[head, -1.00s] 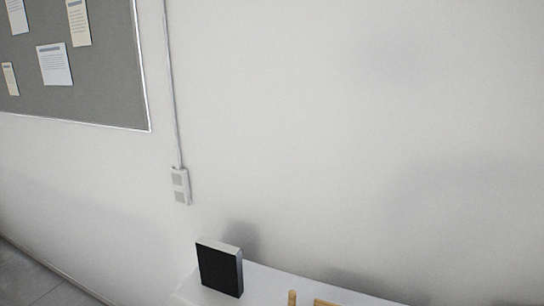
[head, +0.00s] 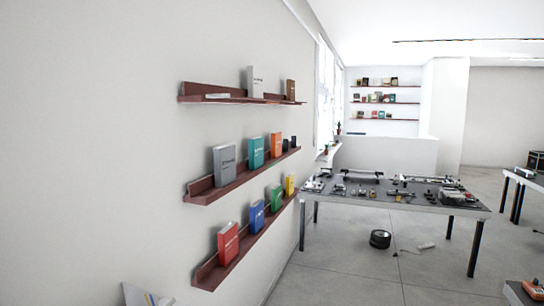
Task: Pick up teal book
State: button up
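The teal book (head: 256,153) stands upright on the middle red-brown wall shelf (head: 224,189) in the head view. It is between a grey book (head: 224,164) on its left and an orange book (head: 276,145) on its right. Its front cover faces into the room and nothing covers it. My gripper is not in view.
An upper shelf (head: 225,98) and a lower shelf (head: 243,246) hold more books. A table (head: 455,210) with tools stands beyond, with a dark round object (head: 380,239) on the floor. Grey floor (head: 345,280) is clear right of the shelves.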

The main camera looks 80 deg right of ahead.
aim_at(256, 154)
jog(key=z, duration=2.7)
jog(key=i+l, duration=0.2)
jog(key=i, duration=0.3)
jog(key=i+l+u, duration=0.15)
jog(key=i, duration=0.3)
jog(key=l, duration=0.1)
